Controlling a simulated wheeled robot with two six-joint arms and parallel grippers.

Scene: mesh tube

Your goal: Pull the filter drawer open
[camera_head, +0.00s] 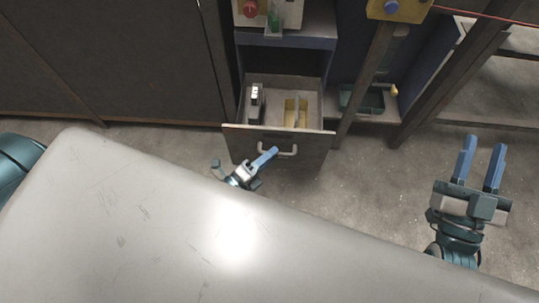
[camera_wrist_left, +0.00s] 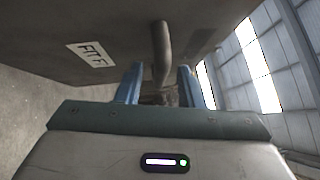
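The filter drawer (camera_head: 276,147) stands pulled out from the cabinet in the head view, with its inside showing from above. Its pale bar handle (camera_head: 285,153) is on the front panel, and it also shows in the left wrist view (camera_wrist_left: 161,52). My left gripper (camera_head: 265,158) is at the left end of the handle. In the left wrist view its two blue fingers are apart, with the handle bar between them and gaps showing on both sides. My right gripper (camera_head: 481,158) is open and empty, well to the right of the drawer.
Inside the drawer are a dark item with a white top (camera_head: 256,97) and yellowish upright pieces (camera_head: 296,111). A large grey surface (camera_head: 140,215) fills the foreground. A brown post (camera_head: 366,85) stands right of the drawer. Concrete floor (camera_head: 375,180) is free between my grippers.

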